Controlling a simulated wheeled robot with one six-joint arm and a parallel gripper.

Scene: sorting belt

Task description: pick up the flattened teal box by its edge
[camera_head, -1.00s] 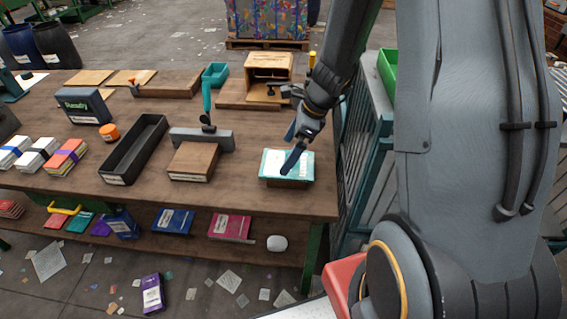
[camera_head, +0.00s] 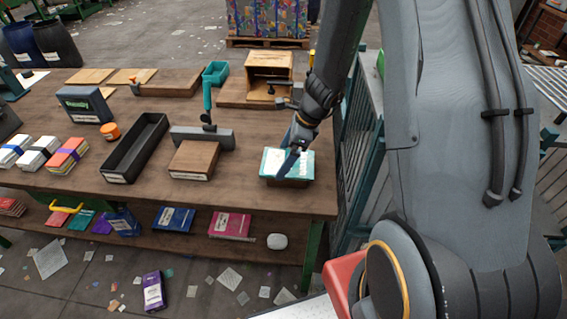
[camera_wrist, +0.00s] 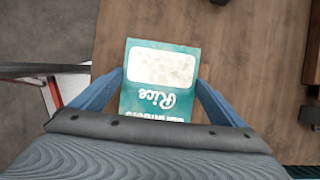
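The flattened teal box (camera_head: 272,161) has a white label panel and lies flat on a low brown block (camera_head: 290,184) near the table's front right corner. In the wrist view the box (camera_wrist: 160,68) shows the word "Rice" upside down. My gripper (camera_wrist: 160,78) is open, with one blue finger on each side of the box. In the head view my gripper (camera_head: 291,160) is over the box and covers part of it. Whether the fingers touch the box is unclear. The box's near end is hidden behind my gripper's body in the wrist view.
A brown box (camera_head: 194,159) and a long black tray (camera_head: 137,150) stand to the left on the wooden table (camera_head: 235,190). A teal-handled tool (camera_head: 207,104) and an open wooden box (camera_head: 268,68) are behind. Teal railing (camera_head: 362,150) stands past the right edge.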

